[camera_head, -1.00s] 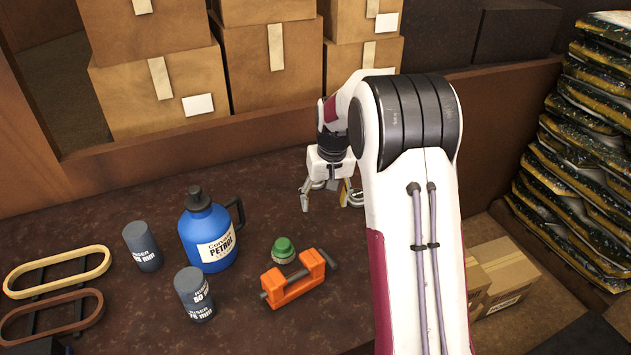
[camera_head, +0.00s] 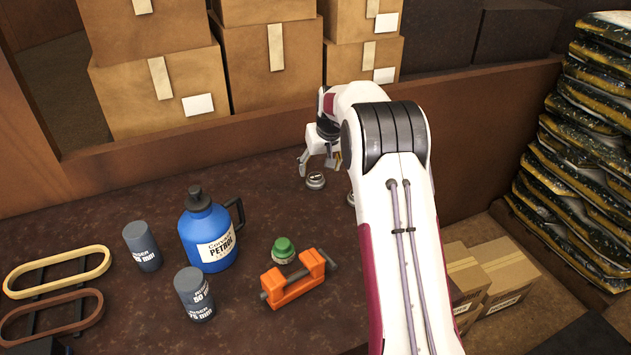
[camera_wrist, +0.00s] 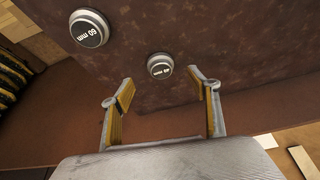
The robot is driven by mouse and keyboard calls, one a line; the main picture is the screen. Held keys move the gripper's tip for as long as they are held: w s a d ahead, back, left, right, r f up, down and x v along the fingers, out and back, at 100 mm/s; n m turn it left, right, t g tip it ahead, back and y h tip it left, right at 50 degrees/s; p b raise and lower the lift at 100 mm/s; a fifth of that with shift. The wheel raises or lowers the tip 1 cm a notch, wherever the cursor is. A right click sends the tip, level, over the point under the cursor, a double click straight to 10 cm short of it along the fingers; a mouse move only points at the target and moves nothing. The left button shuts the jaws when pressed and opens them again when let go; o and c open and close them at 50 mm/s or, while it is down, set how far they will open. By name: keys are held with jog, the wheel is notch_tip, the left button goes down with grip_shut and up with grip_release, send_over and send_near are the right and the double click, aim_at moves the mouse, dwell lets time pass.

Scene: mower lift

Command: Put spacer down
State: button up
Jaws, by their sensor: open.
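Two round, light-rimmed spacers with dark tops lie on the brown bench. One spacer (camera_head: 316,181) stands just below my gripper (camera_head: 320,162) in the head view. In the wrist view this spacer (camera_wrist: 160,66) is beyond and between the fingertips, its printed size hard to read. The other spacer, marked 60 mm (camera_wrist: 89,28), is to its left there; in the head view my arm hides most of it (camera_head: 351,198). My gripper (camera_wrist: 160,80) is open with nothing between its yellow-lined fingers. Contact with the near spacer is not visible.
On the bench (camera_head: 110,195) stand a blue petrol can (camera_head: 208,235), two grey cylinders (camera_head: 142,246) (camera_head: 194,294), a green-capped item (camera_head: 284,251) and an orange clamp (camera_head: 293,280). Cardboard boxes (camera_head: 270,65) stand behind a ledge. Bench left of my gripper is clear.

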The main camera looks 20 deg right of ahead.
aim_at(316, 178)
jog(key=shift+f, duration=0.1)
jog(key=shift+x, duration=1.2)
jog(key=shift+w+f, duration=0.1)
jog(key=shift+x, duration=2.5)
jog(key=shift+w, duration=0.1)
jog(key=c, duration=1.4)
jog(key=shift+c, duration=0.2)
notch_tip(316, 178, up, 10)
